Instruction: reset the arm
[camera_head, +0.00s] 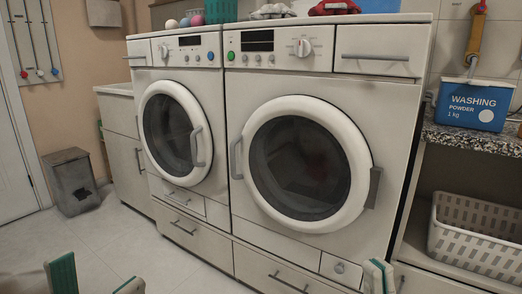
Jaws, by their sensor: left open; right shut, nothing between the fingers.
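My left gripper (97,280) shows at the bottom left edge of the head view. Its two green-padded fingertips are well apart, with only floor between them. My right gripper (377,277) shows at the bottom edge, right of the middle, in front of the lower part of the right machine. Its fingertips are together with nothing seen between them. Most of both arms is outside the picture.
Two white front-loading machines, a left one (215,207) and a right one (384,110), stand ahead with round doors shut. A blue washing powder box (474,105) sits on a speckled counter, above a white laundry basket (480,240). A grey bin (72,182) stands left. Floor (110,240) shows clear at lower left.

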